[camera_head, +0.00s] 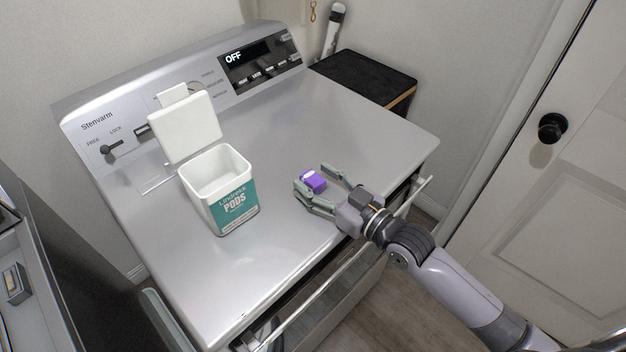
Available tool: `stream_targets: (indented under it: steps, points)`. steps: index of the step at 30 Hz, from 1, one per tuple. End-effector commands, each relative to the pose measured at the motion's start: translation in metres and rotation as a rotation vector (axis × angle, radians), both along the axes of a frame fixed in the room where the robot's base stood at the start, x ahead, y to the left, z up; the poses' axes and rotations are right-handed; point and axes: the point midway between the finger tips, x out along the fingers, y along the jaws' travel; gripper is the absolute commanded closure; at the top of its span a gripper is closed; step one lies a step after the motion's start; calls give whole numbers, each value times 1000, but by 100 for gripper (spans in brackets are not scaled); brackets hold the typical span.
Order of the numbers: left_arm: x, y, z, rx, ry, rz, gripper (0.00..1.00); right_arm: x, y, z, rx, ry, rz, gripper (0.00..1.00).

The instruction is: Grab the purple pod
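A small purple pod (313,181) with a lighter top lies on the silver top of the washer (290,130), right of the pods box. My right gripper (310,184) reaches in from the lower right, low over the washer top. Its fingers are spread open, with the pod between or just beyond the fingertips. I see a gap between the pod and the upper finger. Whether the lower finger touches the pod I cannot tell. My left gripper is not in view.
An open white and teal pods box (234,208) with its lid (187,127) raised stands left of the pod. The control panel (200,85) with an OFF display runs along the back. A black-topped cabinet (365,78) stands behind right.

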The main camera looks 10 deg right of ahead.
Motion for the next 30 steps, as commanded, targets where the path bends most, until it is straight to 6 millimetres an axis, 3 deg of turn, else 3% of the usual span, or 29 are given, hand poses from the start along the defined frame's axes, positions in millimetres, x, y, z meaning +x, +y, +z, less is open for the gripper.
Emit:
stream_targets:
  steps: [19,30]
  points:
    - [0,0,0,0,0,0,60,0,0,0,0,0,0,88]
    - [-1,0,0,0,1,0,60,0,0,6,2,-2,0,89]
